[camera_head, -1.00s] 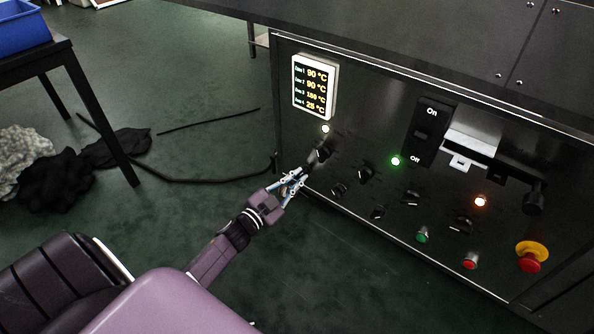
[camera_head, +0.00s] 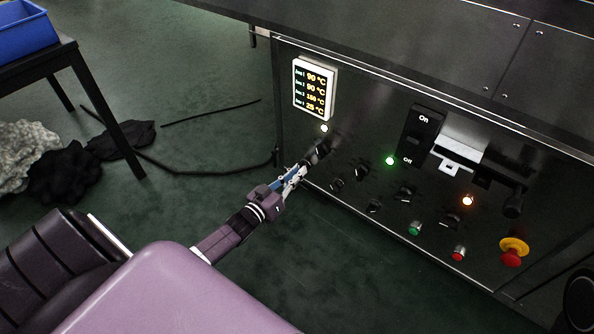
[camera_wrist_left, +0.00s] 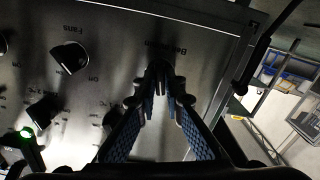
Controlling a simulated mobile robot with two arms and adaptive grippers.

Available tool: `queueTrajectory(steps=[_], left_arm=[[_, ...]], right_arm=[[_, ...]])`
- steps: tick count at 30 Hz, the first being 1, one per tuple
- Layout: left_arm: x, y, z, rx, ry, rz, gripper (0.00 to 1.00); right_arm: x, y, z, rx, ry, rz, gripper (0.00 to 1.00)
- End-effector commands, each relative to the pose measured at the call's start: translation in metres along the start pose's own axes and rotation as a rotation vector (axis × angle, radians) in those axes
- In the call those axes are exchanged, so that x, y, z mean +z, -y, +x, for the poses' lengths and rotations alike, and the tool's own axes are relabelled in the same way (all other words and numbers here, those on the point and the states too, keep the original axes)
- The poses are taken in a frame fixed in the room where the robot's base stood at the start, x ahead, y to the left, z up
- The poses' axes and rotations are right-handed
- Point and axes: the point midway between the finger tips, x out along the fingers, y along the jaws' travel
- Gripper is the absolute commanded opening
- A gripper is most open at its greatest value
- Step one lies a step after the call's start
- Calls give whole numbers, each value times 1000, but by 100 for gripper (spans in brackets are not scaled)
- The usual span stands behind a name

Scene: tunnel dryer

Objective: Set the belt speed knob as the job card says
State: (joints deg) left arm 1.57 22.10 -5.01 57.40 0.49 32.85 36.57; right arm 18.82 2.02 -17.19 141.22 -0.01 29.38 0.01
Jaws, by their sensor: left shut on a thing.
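The belt speed knob (camera_head: 319,151) is a dark knob at the left end of the dryer's control panel, below a small white lamp. In the left wrist view the knob (camera_wrist_left: 159,72) sits between the fingertips, under a partly covered label seen upside down. My left gripper (camera_head: 301,171) is shut on this knob, its fingers reaching in from the lower left. The fingers hide most of the knob, so its pointer setting cannot be read. I cannot make out a job card. My right gripper is not in view.
A display (camera_head: 315,89) shows zone temperatures above the knob. More dark knobs (camera_head: 359,171), a green button (camera_head: 415,229), a red button (camera_head: 458,253) and a yellow-red emergency stop (camera_head: 513,250) lie to the right. A table with a blue bin (camera_head: 22,30) stands far left.

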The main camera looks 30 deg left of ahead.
Motion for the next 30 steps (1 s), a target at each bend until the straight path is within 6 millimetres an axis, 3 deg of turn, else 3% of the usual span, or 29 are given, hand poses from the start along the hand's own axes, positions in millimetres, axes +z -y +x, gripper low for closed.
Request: queueTrajectory(steps=[22,23,27,30], left_arm=[[1,0,0,-1,1,-91,0],[1,1,0,-1,1,-91,10],[0,0,0,-1,1,-91,26],[0,0,0,-1,1,-90,27]], right_arm=[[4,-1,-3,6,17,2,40],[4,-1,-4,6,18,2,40],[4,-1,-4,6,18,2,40],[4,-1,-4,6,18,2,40]])
